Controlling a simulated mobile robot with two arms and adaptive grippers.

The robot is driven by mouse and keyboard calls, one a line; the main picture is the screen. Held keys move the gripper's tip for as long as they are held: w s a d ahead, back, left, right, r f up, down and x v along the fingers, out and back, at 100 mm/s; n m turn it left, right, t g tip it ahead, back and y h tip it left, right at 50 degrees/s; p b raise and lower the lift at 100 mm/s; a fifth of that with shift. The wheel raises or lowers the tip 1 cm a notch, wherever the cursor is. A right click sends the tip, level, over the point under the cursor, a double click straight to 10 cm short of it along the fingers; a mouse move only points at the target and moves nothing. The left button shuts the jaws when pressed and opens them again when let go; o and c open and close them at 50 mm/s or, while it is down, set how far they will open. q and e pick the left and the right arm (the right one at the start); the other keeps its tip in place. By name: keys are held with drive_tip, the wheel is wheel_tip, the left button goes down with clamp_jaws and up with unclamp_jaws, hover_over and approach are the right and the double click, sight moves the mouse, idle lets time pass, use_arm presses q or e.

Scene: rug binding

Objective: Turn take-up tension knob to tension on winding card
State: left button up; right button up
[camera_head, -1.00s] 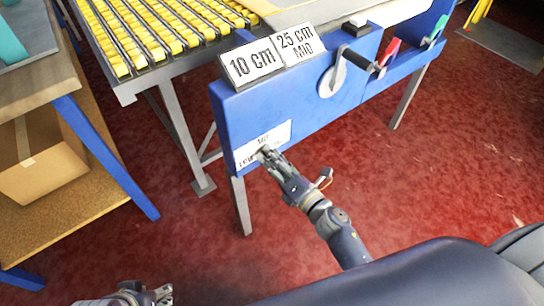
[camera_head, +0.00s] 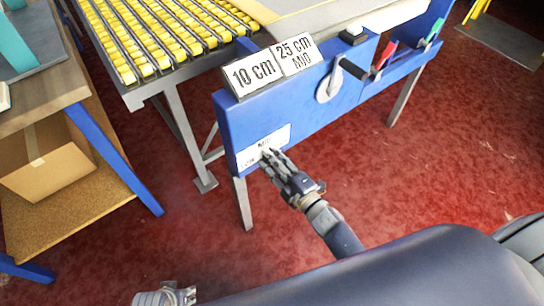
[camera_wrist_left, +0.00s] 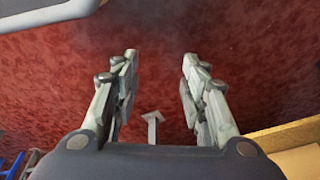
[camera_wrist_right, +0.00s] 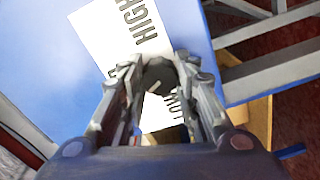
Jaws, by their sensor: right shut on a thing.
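The take-up tension knob (camera_wrist_right: 158,76) is dark and round with a short light mark on its face. It sits on a white label (camera_wrist_right: 118,35) on the blue panel. HIGH and LOW can be read in the right wrist view; the fingers cover part of the label. I cannot tell which word the mark points at. My right gripper (camera_wrist_right: 158,72) is shut on the knob, one finger on each side; it also shows in the head view (camera_head: 268,156). My left gripper (camera_wrist_left: 160,60) is open and empty above the red floor, at the head view's bottom edge (camera_head: 190,292).
The blue panel (camera_head: 310,105) carries 10 cm and 25 cm signs (camera_head: 253,75) and a hand crank (camera_head: 330,82). A yellow-roller table (camera_head: 165,40) stands behind it. A wooden shelf with a cardboard box (camera_head: 45,175) is at the left. Red floor is open in front.

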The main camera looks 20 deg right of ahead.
use_arm(q)
drive_tip(key=s+f+p, duration=0.2)
drive_tip(key=s+f, duration=0.2)
drive_tip(key=f, duration=0.3)
drive_tip(key=shift+s+a+f+g, duration=0.15)
drive_tip(key=shift+a+f+g, duration=0.15)
use_arm(e)
drive_tip(key=shift+m, duration=2.6)
drive_tip(key=o, duration=1.1)
drive_tip(key=shift+c, duration=0.2)
drive_tip(key=v, duration=1.2)
use_arm(q)
drive_tip(key=shift+r, duration=0.1)
